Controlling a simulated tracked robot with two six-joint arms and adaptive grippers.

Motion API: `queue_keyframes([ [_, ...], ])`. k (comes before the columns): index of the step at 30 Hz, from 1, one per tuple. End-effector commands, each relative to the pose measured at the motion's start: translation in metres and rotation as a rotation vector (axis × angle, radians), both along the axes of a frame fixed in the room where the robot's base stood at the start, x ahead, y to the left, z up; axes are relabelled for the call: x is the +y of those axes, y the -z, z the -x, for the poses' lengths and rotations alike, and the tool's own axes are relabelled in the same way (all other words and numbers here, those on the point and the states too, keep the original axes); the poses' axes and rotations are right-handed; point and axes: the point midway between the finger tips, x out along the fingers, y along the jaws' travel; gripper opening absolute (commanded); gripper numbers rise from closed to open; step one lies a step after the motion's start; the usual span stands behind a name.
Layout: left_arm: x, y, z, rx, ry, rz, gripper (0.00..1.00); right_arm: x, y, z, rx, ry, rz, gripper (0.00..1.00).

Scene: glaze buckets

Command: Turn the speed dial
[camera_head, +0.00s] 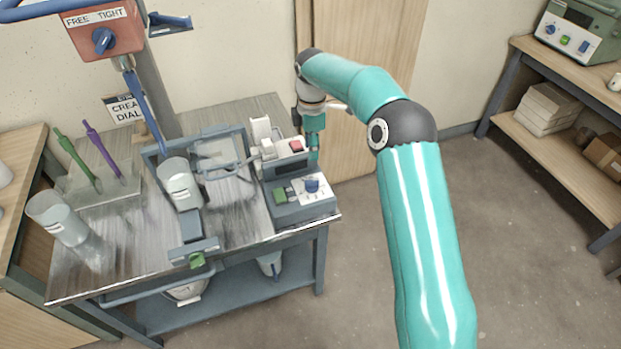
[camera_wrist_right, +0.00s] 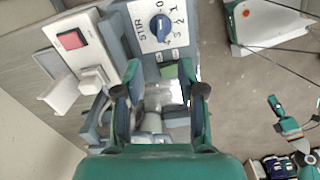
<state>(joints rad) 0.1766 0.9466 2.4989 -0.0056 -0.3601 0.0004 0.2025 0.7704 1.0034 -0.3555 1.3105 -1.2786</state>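A blue dial (camera_head: 312,185) sits on the white face of a grey control box (camera_head: 290,212) at the table's right end. In the right wrist view the dial (camera_wrist_right: 160,27) is beside "STIR" lettering and numbers. My right gripper (camera_head: 314,150) points down at the box's back right, beyond the dial and apart from it. In the wrist view its two fingers (camera_wrist_right: 160,94) are spread with nothing held between them. The dial lies above the fingertips in that view. My left gripper does not show.
A red switch (camera_head: 297,145) and a green button (camera_head: 281,195) are near the dial. A clear cup (camera_head: 180,185) stands left of the box. A red box (camera_head: 105,35) marked "FREE TIGHT" has another blue knob. Floor to the right is clear.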

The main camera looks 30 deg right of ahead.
Motion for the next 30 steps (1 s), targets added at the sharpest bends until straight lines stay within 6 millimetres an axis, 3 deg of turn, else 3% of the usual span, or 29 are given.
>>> queue_keyframes([
  [9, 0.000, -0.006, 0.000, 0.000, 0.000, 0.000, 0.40, 0.001, 0.070, 0.001, 0.006, -0.001, -0.001, 0.40],
  [15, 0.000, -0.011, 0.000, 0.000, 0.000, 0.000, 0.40, 0.001, 0.104, 0.001, 0.004, -0.001, -0.002, 0.40],
  [21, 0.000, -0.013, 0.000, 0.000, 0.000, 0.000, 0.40, 0.001, 0.122, 0.000, 0.001, -0.001, 0.000, 0.40],
  [30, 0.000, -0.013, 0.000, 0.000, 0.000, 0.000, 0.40, 0.001, 0.126, 0.000, 0.000, -0.002, 0.000, 0.40],
])
